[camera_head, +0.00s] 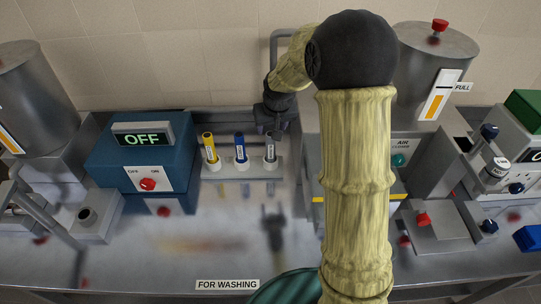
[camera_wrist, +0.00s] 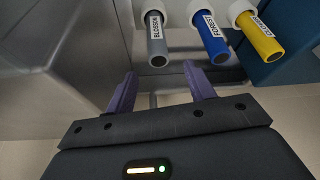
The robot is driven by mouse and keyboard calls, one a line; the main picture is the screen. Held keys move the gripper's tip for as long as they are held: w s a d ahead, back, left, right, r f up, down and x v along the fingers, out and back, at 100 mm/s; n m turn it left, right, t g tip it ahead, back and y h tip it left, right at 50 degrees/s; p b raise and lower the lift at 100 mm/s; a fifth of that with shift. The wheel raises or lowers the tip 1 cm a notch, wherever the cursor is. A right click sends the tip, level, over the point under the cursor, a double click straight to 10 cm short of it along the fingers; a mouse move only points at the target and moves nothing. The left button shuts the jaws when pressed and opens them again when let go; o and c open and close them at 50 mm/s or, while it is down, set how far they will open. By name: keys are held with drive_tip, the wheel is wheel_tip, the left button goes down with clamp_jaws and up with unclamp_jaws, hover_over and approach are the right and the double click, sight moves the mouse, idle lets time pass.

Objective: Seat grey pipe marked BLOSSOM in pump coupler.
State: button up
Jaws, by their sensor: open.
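The grey pipe marked BLOSSOM (camera_head: 270,150) stands upright in a white collar on a rack at the back, the rightmost of three pipes. In the wrist view this grey pipe (camera_wrist: 157,48) lies just ahead of my gripper (camera_wrist: 160,76), roughly in line with the gap between the fingers. The fingers are apart with nothing between them. In the head view my gripper (camera_head: 275,131) is at the pipe's top, partly hidden by my arm; contact cannot be told. A grey block with a round dark socket (camera_head: 88,216), seemingly the pump coupler, sits empty left of the blue pump box (camera_head: 104,158).
A blue pipe (camera_head: 240,148) and yellow pipe (camera_head: 209,147) stand left of the grey one. The pump box shows OFF above a red knob (camera_head: 148,184). The counter's middle is clear.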

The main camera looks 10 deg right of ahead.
sight(270, 135)
drive_tip(key=b+x, duration=0.2)
drive_tip(key=x, duration=0.3)
drive_tip(key=shift+s, duration=0.1)
drive_tip(key=shift+w+f+b, duration=0.3)
drive_tip(key=shift+f+b, duration=0.05)
drive_tip(key=shift+f, duration=0.1)
drive_tip(key=b+x, duration=0.2)
drive_tip(key=x, duration=0.1)
drive_tip(key=s+b+x, duration=0.1)
drive_tip(key=shift+w+d+f, duration=0.15)
drive_tip(key=shift+w+f, duration=0.05)
drive_tip(key=shift+f, duration=0.35)
drive_tip(key=shift+w+f+b, duration=0.15)
drive_tip(key=shift+f+b, duration=0.05)
drive_tip(key=shift+b, duration=0.1)
drive_tip(key=shift+r, duration=0.1)
drive_tip(key=c, duration=1.1)
